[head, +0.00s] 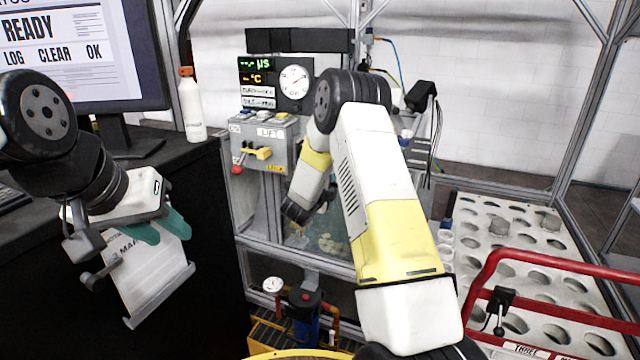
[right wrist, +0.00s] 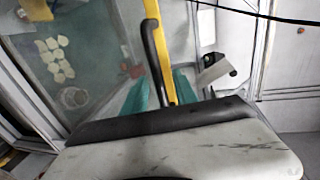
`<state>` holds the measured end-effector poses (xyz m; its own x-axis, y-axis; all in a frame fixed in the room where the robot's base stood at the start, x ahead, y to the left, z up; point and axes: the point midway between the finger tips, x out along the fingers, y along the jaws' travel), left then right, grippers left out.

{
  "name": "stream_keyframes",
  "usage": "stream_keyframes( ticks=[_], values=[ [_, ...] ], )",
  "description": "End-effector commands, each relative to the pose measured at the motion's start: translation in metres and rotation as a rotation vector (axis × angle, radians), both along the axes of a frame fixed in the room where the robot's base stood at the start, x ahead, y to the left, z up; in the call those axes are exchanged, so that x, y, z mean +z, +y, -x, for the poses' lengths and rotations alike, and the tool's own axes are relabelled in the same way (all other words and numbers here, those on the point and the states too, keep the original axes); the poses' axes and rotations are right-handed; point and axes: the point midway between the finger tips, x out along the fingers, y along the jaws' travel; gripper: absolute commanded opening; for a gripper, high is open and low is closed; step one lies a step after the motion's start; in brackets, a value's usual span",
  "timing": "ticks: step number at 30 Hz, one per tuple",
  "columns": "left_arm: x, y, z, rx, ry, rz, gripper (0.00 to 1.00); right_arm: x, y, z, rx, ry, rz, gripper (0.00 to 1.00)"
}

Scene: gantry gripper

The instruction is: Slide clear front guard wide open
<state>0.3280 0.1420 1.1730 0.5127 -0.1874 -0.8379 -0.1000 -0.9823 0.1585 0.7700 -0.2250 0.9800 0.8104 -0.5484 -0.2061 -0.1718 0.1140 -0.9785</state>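The clear front guard (right wrist: 62,58) is a see-through panel at the left of the right wrist view, with a yellow edge strip (right wrist: 158,30) and a black bar handle (right wrist: 150,45). My right gripper (right wrist: 160,78) has its teal fingers on either side of the handle, with a gap between them; whether they touch it is unclear. In the head view my right forearm hides much of the guard, and the right fingertips are barely visible.
A control box (head: 262,145) with a yellow lever stands left of my right arm. A monitor (head: 75,50) and white bottle (head: 191,105) are on the black desk. A perforated tray (head: 480,222) and red rail (head: 560,262) are at right. Grey frame posts surround the cell.

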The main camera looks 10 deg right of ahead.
Motion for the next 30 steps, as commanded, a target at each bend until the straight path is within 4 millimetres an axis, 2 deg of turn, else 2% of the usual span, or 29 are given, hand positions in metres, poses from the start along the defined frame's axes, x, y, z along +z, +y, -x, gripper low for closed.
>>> stream_keyframes(
  ticks=[2,7,8,30],
  values=[
    [0.0,0.0,0.0,0.0,0.0,0.0,0.36,0.0001,0.0,0.0001,0.0,0.0,0.0,0.34],
    [0.0,0.0,0.0,0.0,0.0,0.0,0.36,0.0003,0.0001,0.0002,0.0,0.0,0.0,0.03],
    [0.0,0.0,0.0,0.0,0.0,0.0,0.36,0.0003,0.0001,0.0002,0.0,0.0,0.0,0.0],
    [0.0,0.0,0.0,0.0,0.0,0.0,0.36,-0.0003,0.0005,0.0005,0.0,0.001,0.0,0.0]
  ],
)
